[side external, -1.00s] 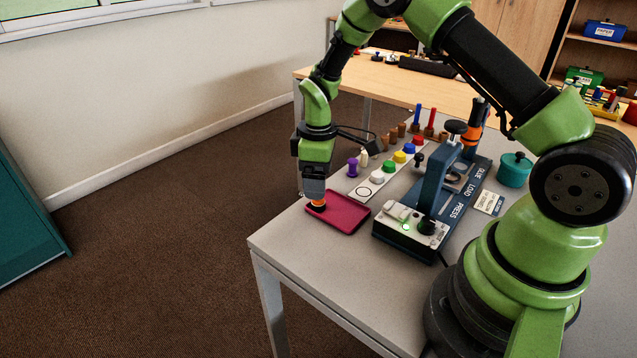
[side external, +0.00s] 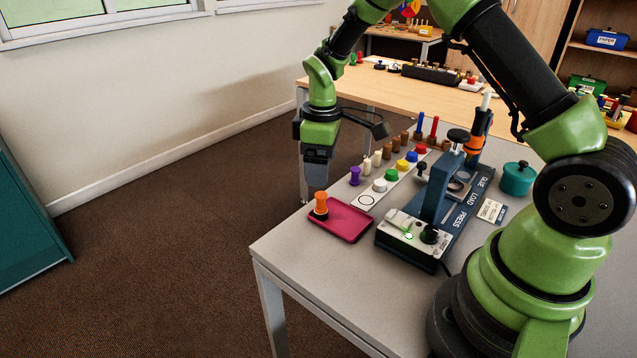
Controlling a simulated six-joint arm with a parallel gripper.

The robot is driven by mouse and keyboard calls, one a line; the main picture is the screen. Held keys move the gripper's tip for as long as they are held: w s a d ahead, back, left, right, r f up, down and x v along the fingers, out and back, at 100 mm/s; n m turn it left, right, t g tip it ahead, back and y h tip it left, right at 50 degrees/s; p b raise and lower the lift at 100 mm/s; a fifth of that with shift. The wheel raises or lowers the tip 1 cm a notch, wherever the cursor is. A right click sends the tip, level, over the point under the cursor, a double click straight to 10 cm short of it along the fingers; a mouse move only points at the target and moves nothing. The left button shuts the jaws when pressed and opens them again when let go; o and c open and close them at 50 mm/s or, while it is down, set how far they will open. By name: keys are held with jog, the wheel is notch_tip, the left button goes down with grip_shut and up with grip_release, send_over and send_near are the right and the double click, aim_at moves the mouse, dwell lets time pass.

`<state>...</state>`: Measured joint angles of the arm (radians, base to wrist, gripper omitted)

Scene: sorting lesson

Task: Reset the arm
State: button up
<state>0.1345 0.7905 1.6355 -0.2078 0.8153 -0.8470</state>
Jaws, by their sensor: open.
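My gripper (side external: 317,186) is open and empty, pointing down above the left end of the grey table (side external: 300,243). An orange peg-like piece (side external: 320,203) stands upright on the dark pink tray (side external: 345,222), near its left corner. My gripper is just above this piece and apart from it. The gap between the fingers is not clear from this side.
A teal pot (side external: 517,178) is farther right. The space left of the table is clear.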

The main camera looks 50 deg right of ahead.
notch_tip(320, 180, up, 10)
jog(key=s+a+m+t, duration=0.2)
jog(key=s, duration=0.1)
jog(key=s+a+r+m+t+y, duration=0.1)
jog(key=s+a+r+m+t, duration=0.1)
jog(key=s+r, duration=0.3)
jog(key=s+a+r+m+t+y, duration=0.1)
jog(key=s+a+r+m+t, duration=0.2)
jog(key=s, duration=0.9)
notch_tip(320, 180, up, 2)
jog(key=m, duration=0.2)
jog(key=shift+s+a+m, duration=0.2)
jog(key=shift+s+m, duration=0.1)
jog(key=shift+s, duration=0.1)
